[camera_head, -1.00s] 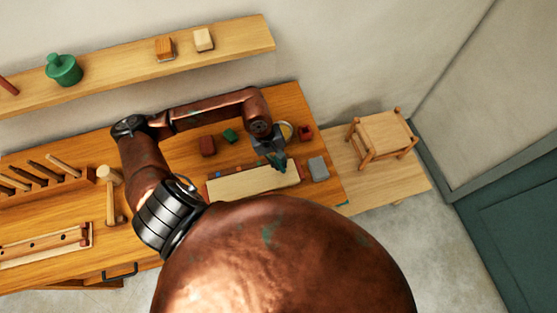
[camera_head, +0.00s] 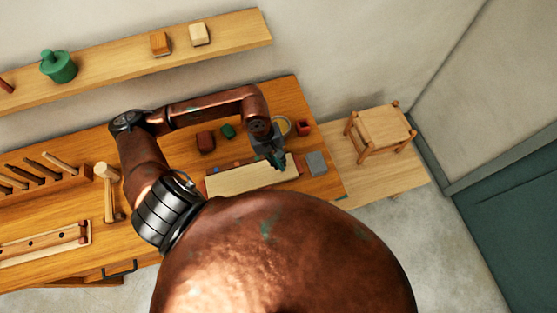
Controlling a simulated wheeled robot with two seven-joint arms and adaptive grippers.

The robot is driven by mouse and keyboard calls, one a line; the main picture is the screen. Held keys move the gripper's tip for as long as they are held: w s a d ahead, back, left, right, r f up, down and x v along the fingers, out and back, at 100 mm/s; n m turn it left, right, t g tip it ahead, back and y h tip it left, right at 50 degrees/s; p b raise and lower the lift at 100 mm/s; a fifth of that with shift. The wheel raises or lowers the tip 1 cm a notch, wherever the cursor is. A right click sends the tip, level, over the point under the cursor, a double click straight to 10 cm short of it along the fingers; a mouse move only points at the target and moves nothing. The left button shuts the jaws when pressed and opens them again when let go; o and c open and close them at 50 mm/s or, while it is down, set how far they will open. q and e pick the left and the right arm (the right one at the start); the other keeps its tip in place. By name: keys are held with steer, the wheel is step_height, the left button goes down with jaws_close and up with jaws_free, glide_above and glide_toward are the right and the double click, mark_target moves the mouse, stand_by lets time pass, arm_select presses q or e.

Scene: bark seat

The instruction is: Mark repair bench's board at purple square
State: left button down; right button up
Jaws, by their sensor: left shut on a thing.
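The pale board (camera_head: 235,181) lies on the wooden repair bench (camera_head: 180,148), with small coloured marks along its far edge. I can make out red, blue and orange ones; I cannot pick out a purple square. My left gripper (camera_head: 278,162) is over the right part of the board, shut on a small dark teal thing, likely a marking tool, mostly hidden by the fingers. Its tip is at or just above the board; I cannot tell whether it touches. My right gripper is not in view.
Near the board are a dark red block (camera_head: 205,141), a green piece (camera_head: 228,131), a yellow-topped round dish (camera_head: 283,125), a red cup (camera_head: 304,128) and a grey block (camera_head: 316,163). A stool (camera_head: 382,126) is right.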

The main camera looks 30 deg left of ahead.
arm_select(q)
steer(key=shift+r+p, duration=1.05)
steer(key=shift+r, duration=1.85)
steer(key=shift+w, duration=0.1)
